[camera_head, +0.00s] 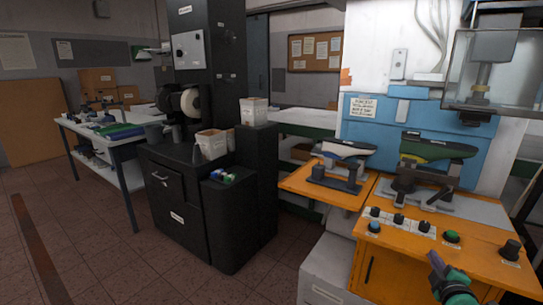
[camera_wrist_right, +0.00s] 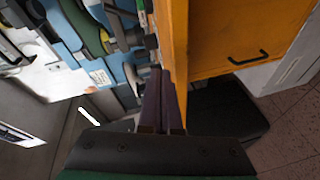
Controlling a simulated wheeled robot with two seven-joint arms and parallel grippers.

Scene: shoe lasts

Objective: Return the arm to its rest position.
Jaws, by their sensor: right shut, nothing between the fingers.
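My right gripper (camera_head: 436,262) shows at the lower right of the head view, in front of the orange machine bench. In the right wrist view its two purple fingers (camera_wrist_right: 163,90) lie together, with nothing held between them. The fingers appear beside the orange bench edge in that view; I cannot tell the exact gap. My left gripper is in neither view. A green shoe last (camera_head: 438,148) sits on a dark holder on the bench. A pale-and-dark last (camera_head: 346,149) sits on another stand to its left.
The orange bench (camera_head: 478,252) carries black knobs and a green button (camera_head: 452,237). A clear guard (camera_head: 496,70) hangs over its right side. A black cabinet (camera_head: 178,205) and a white worktable (camera_head: 125,178) stand to the left. The tiled floor at lower left is clear.

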